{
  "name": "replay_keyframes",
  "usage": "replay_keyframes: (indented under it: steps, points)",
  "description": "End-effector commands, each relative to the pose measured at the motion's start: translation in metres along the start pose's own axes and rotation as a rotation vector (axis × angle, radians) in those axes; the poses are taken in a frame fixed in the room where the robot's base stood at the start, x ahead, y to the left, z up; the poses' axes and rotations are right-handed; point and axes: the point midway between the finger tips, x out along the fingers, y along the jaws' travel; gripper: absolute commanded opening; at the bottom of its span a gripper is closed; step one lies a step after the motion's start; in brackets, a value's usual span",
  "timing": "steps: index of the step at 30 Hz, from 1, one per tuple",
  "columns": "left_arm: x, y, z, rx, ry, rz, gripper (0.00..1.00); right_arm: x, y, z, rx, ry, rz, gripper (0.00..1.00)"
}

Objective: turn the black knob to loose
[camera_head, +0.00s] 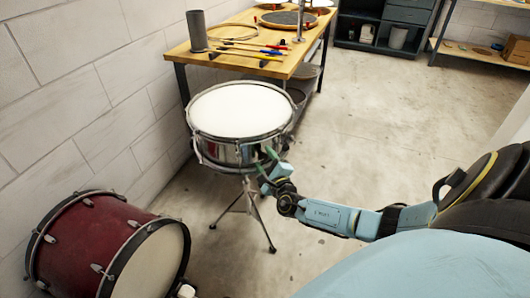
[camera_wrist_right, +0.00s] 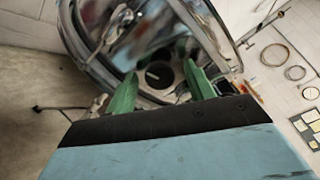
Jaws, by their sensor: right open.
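A snare drum (camera_head: 240,110) with a white head and chrome shell stands on a tripod stand. In the right wrist view its chrome shell (camera_wrist_right: 120,35) fills the upper middle. The black knob (camera_wrist_right: 158,75) shows there as a dark round piece with a pale mark, on the side of the drum. My right gripper (camera_head: 268,160) is at the near right side of the drum. In the right wrist view its two green fingers (camera_wrist_right: 158,90) are apart, with the knob seen between and beyond them. I cannot tell whether they touch it. My left gripper is not in view.
A red bass drum (camera_head: 85,240) lies at the lower left near the wall. A wooden bench (camera_head: 240,68) with sticks and tools stands behind the snare drum. The concrete floor (camera_head: 400,110) to the right is clear.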

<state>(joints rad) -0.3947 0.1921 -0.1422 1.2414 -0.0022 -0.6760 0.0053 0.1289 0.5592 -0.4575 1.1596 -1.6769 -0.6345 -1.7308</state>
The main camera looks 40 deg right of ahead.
Motion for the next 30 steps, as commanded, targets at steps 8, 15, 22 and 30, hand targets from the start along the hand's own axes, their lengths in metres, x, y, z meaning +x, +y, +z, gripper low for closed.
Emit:
replay_keyframes:
  steps: [8, 15, 22, 30]
  points:
    - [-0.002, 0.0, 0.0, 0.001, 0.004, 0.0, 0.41, -0.007, 0.0, 0.0, -0.001, 0.0, 0.003, 0.53]
    - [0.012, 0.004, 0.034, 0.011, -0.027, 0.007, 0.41, -0.04, -0.001, 0.0, -0.001, 0.001, 0.004, 0.53]
    - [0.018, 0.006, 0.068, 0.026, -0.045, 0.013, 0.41, -0.087, -0.001, 0.001, 0.0, 0.001, 0.004, 0.53]
    - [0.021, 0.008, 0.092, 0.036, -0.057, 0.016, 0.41, -0.127, 0.0, 0.0, 0.0, 0.0, 0.002, 0.53]
